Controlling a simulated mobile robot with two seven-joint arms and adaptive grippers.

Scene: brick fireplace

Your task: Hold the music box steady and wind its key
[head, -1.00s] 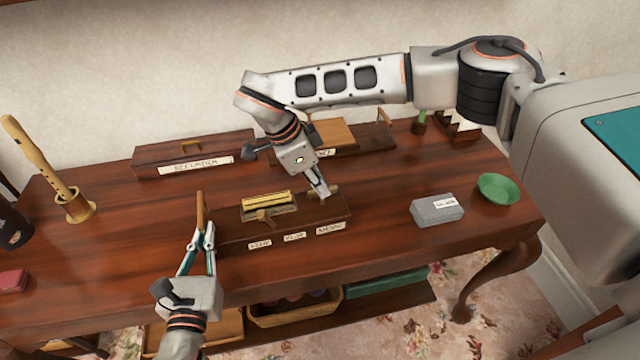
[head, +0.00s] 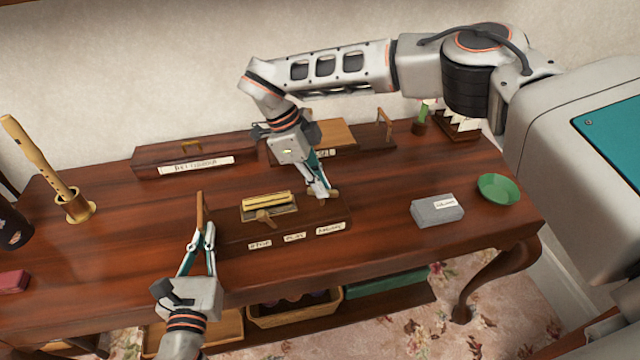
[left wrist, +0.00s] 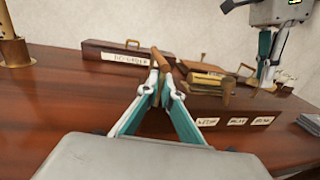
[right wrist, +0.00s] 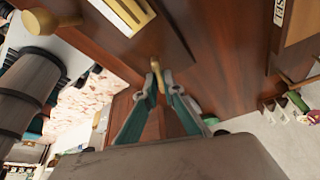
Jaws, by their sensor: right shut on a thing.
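The music box (head: 300,219) is a dark wooden box on the table, with brass bars (head: 268,201) on top, a small lever (head: 265,218) and paper labels on its front. My left gripper (head: 204,235) is at its left end, its fingers closed about an upright wooden handle (head: 200,206); the left wrist view shows this handle (left wrist: 161,60) between the fingertips. My right gripper (head: 321,192) reaches down from behind to the right end. It is shut on the light brown key (right wrist: 156,68), whose tip shows between the fingers; the rest is mostly hidden.
A labelled recorder case (head: 195,158) and another wooden box (head: 355,146) stand behind. A recorder (head: 38,155) stands in a holder at the left. A grey box (head: 437,211) and a green bowl (head: 497,188) lie to the right. The table between is clear.

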